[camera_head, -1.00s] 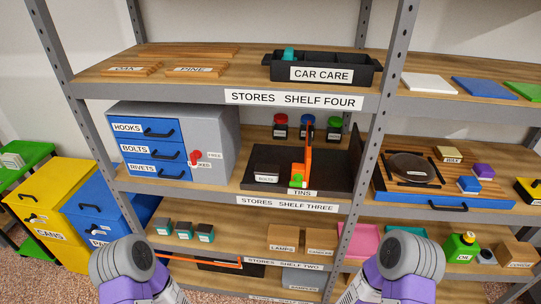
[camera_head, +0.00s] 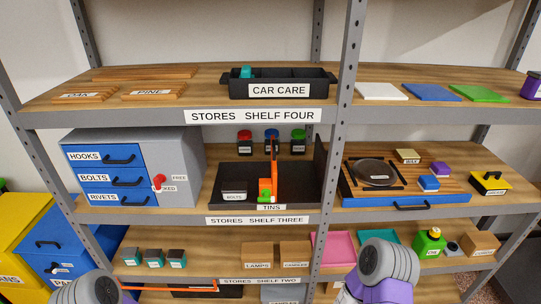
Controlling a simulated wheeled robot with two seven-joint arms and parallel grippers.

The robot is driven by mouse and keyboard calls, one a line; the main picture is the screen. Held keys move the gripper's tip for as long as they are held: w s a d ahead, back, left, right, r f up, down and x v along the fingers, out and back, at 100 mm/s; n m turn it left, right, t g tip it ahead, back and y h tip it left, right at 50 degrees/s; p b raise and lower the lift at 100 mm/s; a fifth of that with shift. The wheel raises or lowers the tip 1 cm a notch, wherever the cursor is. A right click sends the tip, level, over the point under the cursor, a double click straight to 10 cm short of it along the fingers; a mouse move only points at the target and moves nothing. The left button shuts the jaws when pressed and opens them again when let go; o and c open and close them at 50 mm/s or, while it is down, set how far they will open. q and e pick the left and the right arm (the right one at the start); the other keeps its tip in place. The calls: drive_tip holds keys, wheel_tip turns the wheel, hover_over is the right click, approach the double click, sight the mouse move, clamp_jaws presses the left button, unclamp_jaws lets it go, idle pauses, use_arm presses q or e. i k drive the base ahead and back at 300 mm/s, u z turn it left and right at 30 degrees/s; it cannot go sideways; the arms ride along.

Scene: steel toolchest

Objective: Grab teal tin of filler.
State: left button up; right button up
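A small teal object (camera_head: 246,72) sits in the left part of the black CAR CARE bin (camera_head: 321,90) on shelf four. Its lower part is hidden by the bin's front wall, and I cannot read any label on it. Several small dark-topped tins with teal fronts (camera_head: 154,257) stand in a row at the left of shelf two; their labels are too small to read. My arms show only as rounded grey and purple links at the bottom edge. Neither gripper shows, and nothing of mine touches the bin or the tins.
A black TINS tray (camera_head: 300,183) on shelf three holds an orange upright bar (camera_head: 275,160) and a BOLTS box (camera_head: 234,190). A grey drawer cabinet (camera_head: 180,150) stands left of it. Steel posts (camera_head: 345,110) divide the shelves. Shelf two has bare wood between the small tins and the LAMPS box (camera_head: 257,255).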

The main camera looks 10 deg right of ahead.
sight(131, 256)
drive_tip(key=u, duration=0.9)
drive_tip(key=k, duration=1.2)
drive_tip(key=u, duration=1.35)
drive_tip(key=i, duration=2.55)
drive_tip(key=z, duration=1.85)
drive_tip(key=i, duration=0.8)
drive_tip(key=z, duration=0.6)
drive_tip(key=i, duration=0.45)
drive_tip(key=z, duration=0.05)
